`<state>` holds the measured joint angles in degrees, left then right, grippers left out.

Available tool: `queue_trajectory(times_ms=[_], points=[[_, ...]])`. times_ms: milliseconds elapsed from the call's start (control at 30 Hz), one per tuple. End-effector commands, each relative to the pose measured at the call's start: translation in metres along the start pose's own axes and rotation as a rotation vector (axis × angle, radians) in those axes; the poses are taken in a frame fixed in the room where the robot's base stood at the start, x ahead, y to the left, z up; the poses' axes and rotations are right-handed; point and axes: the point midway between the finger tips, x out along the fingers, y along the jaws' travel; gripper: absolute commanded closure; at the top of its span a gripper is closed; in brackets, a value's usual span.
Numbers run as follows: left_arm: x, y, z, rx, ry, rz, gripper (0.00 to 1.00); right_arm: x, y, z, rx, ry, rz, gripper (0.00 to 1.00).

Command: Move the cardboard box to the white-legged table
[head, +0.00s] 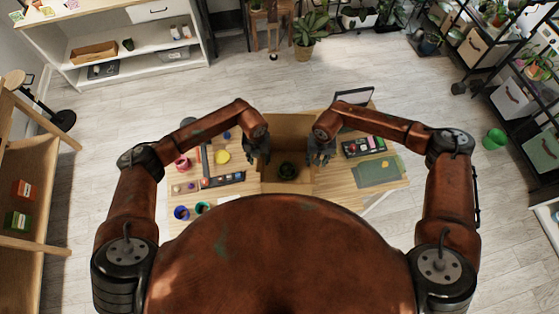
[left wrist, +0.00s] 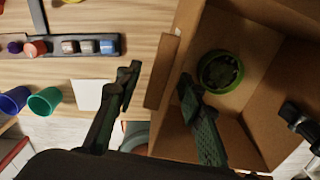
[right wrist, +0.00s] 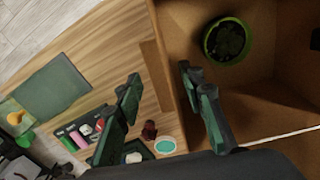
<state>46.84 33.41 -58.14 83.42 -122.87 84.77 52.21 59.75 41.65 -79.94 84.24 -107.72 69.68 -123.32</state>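The open cardboard box (head: 289,126) stands upright on a wooden tabletop (head: 234,190), in the middle of the head view. A green pot with a dark plant (head: 287,170) sits inside it; the left wrist view also shows this pot (left wrist: 220,71). My left gripper (left wrist: 158,82) is open at the box's left wall, one finger outside and one inside. My right gripper (right wrist: 158,78) is open astride the right wall in the same way. Neither gripper visibly pinches the wall. A pale leg-like strip (head: 378,203) shows below the tabletop's right side. My body hides the table's near part.
Cups (head: 181,212), a yellow disc (head: 222,156) and a tool strip lie left of the box. A green mat (head: 380,172) and a dark tray (head: 362,147) lie right. A white shelf (head: 130,50) stands back left, dark plant racks right. Pale floor between is largely clear.

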Motion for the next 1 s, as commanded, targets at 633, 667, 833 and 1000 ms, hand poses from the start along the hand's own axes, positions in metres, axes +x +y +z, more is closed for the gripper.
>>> queue_trajectory(times_ms=[633, 667, 833, 1000], points=[[-0.098, 0.0, -0.002, 0.001, -0.002, 0.0, 0.64, 0.0, -0.001, 0.0, -0.001, 0.0, -0.002, 0.64], [-0.102, 0.0, -0.002, 0.001, -0.002, 0.0, 0.64, 0.0, -0.001, 0.0, -0.001, 0.0, -0.002, 0.64], [-0.117, 0.0, -0.003, 0.0, 0.0, 0.001, 0.64, -0.001, -0.001, 0.0, -0.001, 0.0, -0.002, 0.64], [-0.12, 0.0, -0.004, 0.0, 0.001, 0.001, 0.64, -0.013, -0.001, -0.001, -0.001, 0.001, -0.003, 0.64]])
